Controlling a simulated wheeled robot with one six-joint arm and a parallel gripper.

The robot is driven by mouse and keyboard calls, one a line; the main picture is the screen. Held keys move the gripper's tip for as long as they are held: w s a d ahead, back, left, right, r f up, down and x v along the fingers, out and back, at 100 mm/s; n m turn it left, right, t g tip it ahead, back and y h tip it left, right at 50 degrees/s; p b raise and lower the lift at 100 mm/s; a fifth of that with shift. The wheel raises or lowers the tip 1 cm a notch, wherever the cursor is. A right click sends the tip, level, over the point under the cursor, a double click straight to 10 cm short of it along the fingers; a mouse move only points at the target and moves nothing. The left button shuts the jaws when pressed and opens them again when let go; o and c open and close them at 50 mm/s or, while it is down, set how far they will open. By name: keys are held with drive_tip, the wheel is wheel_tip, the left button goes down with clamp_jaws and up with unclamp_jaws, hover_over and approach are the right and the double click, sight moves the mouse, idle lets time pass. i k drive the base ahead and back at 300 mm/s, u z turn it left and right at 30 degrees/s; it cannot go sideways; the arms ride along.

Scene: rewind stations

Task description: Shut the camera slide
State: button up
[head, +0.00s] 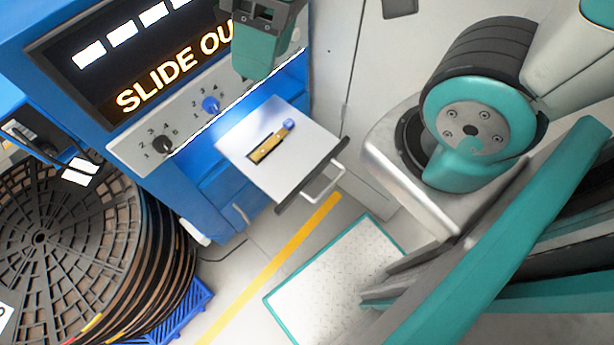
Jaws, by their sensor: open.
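The camera slide (260,178) is a white plate standing out from the blue cabinet (195,160), with a dark front edge and a pale bar handle (325,182). A small brass-coloured piece (266,149) with a blue end lies on the plate. My gripper (257,66) is at the top of the head view, in front of the cabinet's screen and control panel. It is apart from the handle, and nothing shows between its fingers. It is open, though its fingertips overlap in this view.
The lit screen (130,60) reads "SLIDE OU", the rest hidden by my gripper. Below it are a black knob (162,144) and a blue knob (210,104). A stack of dark reels (60,235) stands at left on a blue pallet (190,305).

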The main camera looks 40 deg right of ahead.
sight(284, 174)
drive_tip(key=u, duration=0.75)
drive_tip(key=k, duration=1.3)
drive_tip(key=z, duration=0.95)
drive_tip(key=i, duration=0.45)
